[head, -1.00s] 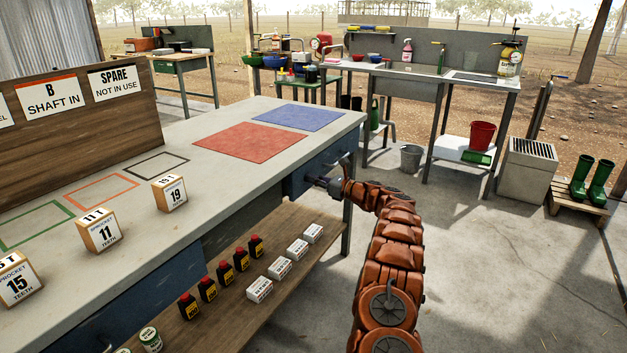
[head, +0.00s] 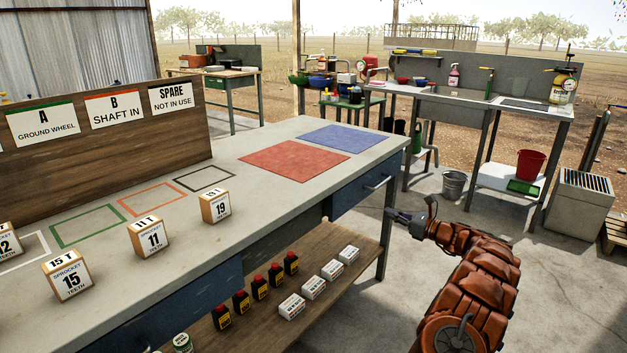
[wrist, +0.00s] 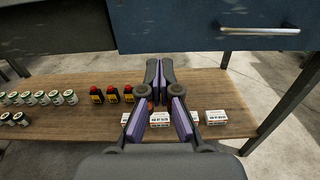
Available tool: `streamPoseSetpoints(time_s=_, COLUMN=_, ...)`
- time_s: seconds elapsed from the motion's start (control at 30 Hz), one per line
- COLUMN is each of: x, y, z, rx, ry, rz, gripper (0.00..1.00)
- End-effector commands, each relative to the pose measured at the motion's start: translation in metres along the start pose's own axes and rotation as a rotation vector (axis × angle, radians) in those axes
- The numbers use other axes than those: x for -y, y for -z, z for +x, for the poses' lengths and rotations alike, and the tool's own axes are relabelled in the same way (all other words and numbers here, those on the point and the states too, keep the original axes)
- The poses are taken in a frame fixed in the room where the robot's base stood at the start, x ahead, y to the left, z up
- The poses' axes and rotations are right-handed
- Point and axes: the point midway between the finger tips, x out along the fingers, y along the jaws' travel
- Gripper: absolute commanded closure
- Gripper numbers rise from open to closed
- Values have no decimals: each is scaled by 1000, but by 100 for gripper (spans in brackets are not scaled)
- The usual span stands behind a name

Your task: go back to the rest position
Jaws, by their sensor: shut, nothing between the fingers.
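My gripper (head: 392,213) is beside the right front corner of the workbench (head: 225,175), below the blue drawer (head: 362,185) and clear of its handle. In the wrist view my gripper (wrist: 160,68) points at the lower shelf (wrist: 75,82), with its fingertips together and nothing between them. The drawer (wrist: 205,22) is shut in the wrist view, and its metal handle (wrist: 260,31) is to the right of the fingers. My arm reaches in from the lower right of the head view.
Sprocket boxes (head: 150,237) stand along the bench's front edge. A red mat (head: 292,161) and a blue mat (head: 340,138) lie at its right end. Small white boxes (head: 314,287) and dark bottles (head: 260,287) stand on the lower shelf.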

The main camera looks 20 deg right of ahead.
Motion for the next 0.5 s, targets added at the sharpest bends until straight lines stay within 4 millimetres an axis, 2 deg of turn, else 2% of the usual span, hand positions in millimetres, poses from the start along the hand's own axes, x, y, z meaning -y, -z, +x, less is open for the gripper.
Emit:
streamPoseSetpoints(time_s=0.13, x=-9, y=-5, z=7, rx=-5, ry=-19, rz=-10, gripper=100)
streamPoseSetpoints(time_s=0.23, x=-29, y=-14, z=24, rx=-16, ry=-65, rz=-35, gripper=100)
streamPoseSetpoints(time_s=0.37, x=-74, y=-32, z=52, rx=-40, ry=-160, rz=-91, gripper=100)
streamPoseSetpoints(time_s=0.5, x=-129, y=-50, z=77, rx=-71, ry=-274, rz=-166, gripper=100)
